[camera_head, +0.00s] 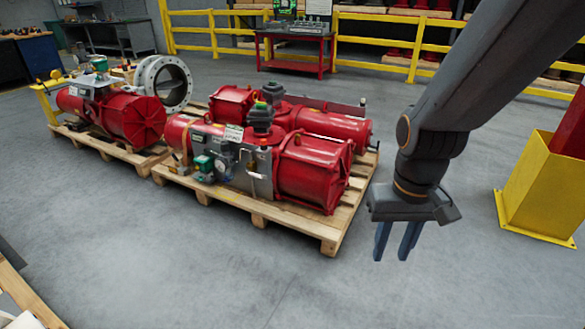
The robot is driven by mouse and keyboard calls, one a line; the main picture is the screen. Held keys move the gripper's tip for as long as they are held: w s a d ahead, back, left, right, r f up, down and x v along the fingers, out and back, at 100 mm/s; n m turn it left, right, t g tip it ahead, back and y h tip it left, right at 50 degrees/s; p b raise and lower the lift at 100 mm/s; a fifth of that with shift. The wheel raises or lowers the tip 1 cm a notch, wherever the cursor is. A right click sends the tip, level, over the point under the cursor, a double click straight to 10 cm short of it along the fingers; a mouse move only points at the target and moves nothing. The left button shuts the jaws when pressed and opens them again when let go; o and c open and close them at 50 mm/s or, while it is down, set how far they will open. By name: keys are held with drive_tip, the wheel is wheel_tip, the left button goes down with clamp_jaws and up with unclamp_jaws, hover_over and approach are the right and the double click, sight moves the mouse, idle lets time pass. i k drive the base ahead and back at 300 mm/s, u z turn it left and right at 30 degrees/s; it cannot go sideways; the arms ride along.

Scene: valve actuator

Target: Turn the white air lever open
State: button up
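The red valve actuator (312,170) lies on a wooden pallet at the picture's centre. On its front side, a small white lever-like part (256,176) shows beside a grey panel. It is too small for me to tell its exact position. My gripper (397,245) hangs from my arm at the right, fingers pointing down. Its two blue-grey fingers are apart with nothing between them. It is to the right of the pallet and away from the white part, touching nothing.
The wooden pallet (330,236) sticks out around the actuator. Another red actuator (137,118) sits on a pallet at the left. A yellow bollard base (535,195) stands at the right. Yellow railings (375,63) and a red table (295,50) are behind. The grey floor in front is clear.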

sight(247, 171)
drive_tip(key=z, duration=0.2)
drive_tip(key=i, duration=1.45)
drive_tip(key=u, duration=0.55)
